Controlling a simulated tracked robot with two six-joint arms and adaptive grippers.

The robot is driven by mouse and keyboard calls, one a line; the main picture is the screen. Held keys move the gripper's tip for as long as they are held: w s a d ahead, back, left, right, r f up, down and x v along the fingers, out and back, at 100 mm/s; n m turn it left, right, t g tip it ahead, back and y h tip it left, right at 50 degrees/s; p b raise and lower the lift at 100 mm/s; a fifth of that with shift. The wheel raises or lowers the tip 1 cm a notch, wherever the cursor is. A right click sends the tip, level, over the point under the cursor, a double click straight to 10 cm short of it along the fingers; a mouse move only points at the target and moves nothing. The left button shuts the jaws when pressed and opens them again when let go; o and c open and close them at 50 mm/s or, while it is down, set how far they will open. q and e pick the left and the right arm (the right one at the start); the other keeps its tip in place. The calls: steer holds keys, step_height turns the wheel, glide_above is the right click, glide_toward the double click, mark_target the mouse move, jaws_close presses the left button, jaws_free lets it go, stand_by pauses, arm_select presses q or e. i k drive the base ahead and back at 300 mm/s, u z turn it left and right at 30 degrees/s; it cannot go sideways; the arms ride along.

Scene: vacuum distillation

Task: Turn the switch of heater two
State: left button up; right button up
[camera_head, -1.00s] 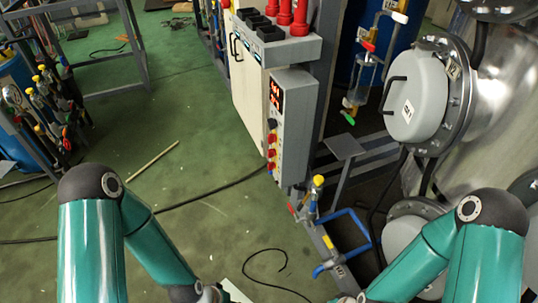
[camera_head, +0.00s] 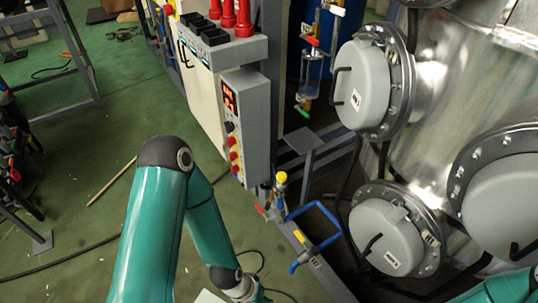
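A grey control box (camera_head: 257,126) with a red lit display (camera_head: 229,98) stands on the side of a cabinet, right of my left arm. A column of small knobs runs below the display: a dark one (camera_head: 230,127) at the top, then red ones (camera_head: 233,156) and others. Labels are too small to read, so I cannot tell which one is the switch of heater two. My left arm rises from the bottom and bends down toward the bottom edge, where its gripper is out of frame. Only a piece of my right arm shows at the bottom right corner; its gripper is out of view.
A grey metal vessel with round flanged covers (camera_head: 364,90) fills the right side. A blue-handled valve (camera_head: 316,233) and a yellow-capped fitting (camera_head: 281,178) stand below the box.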

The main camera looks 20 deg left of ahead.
mark_target(233, 156)
steer(key=u, duration=0.45)
steer(key=i, duration=0.2)
steer(key=z, duration=2.2)
steer(key=k, duration=1.65)
steer(key=z, duration=0.8)
steer(key=i, duration=0.1)
steer(key=u, duration=3.15)
steer(key=i, duration=1.05)
steer(key=z, duration=0.1)
